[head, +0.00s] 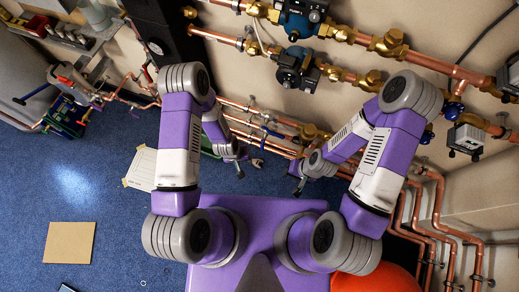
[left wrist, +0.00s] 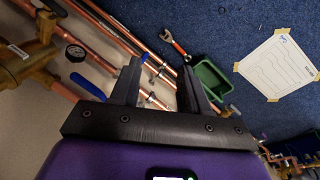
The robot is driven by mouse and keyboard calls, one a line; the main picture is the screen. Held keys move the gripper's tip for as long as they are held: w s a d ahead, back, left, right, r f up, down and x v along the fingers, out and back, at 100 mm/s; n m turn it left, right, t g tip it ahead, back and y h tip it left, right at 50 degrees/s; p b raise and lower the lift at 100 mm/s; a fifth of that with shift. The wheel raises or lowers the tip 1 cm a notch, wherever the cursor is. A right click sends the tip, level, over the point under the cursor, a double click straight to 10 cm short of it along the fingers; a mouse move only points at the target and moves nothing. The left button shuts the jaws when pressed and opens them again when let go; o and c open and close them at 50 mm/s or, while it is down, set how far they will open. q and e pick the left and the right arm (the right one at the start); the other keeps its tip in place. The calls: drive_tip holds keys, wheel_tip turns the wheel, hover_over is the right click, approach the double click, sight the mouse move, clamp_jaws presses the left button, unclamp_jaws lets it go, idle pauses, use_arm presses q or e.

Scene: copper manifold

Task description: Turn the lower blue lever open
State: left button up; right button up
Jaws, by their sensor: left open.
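A blue lever (left wrist: 87,86) sits on the copper pipes left of my left gripper in the left wrist view. A smaller blue part (left wrist: 143,58) shows just past the left finger's tip. In the head view a blue lever (head: 270,131) lies along the lower copper pipes. My left gripper (head: 248,166) is open and empty beside these pipes. Its two fingers stand apart in the left wrist view (left wrist: 160,75), with no lever between them. My right gripper (head: 297,178) hangs near the pipes on the right, small in the picture; its fingers look apart and empty.
Blue pumps (head: 297,68) and brass fittings line the wall above. A green bin (left wrist: 212,80) and an orange-handled wrench (left wrist: 181,50) are near the pipes. A paper sheet (head: 141,168) and a cardboard piece (head: 70,242) lie on the blue floor. The floor at left is mostly clear.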

use_arm(q)
drive_tip(key=m+t+y+b, duration=0.2)
drive_tip(key=b, duration=0.6)
approach(262, 146)
drive_tip(key=s+a+r, duration=0.2)
drive_tip(key=s+a, duration=0.2)
drive_tip(key=s, duration=0.2)
drive_tip(key=shift+m+t, duration=0.7)
drive_tip(key=w+d+f+b, duration=0.1)
drive_tip(key=w+f, duration=0.1)
drive_tip(key=w+d+f+b, duration=0.1)
drive_tip(key=w+f+b, duration=0.1)
drive_tip(key=w+d+f+b, duration=0.1)
drive_tip(key=w+d+f, duration=0.1)
drive_tip(key=f, duration=0.1)
drive_tip(key=shift+w+b, duration=0.3)
drive_tip(key=b+x, duration=0.3)
drive_tip(key=x, duration=0.4)
drive_tip(key=shift+w+d+f, duration=0.1)
drive_tip(key=shift+f, duration=0.05)
use_arm(e)
wheel_tip(262, 146, down, 18)
use_arm(q)
clamp_jaws()
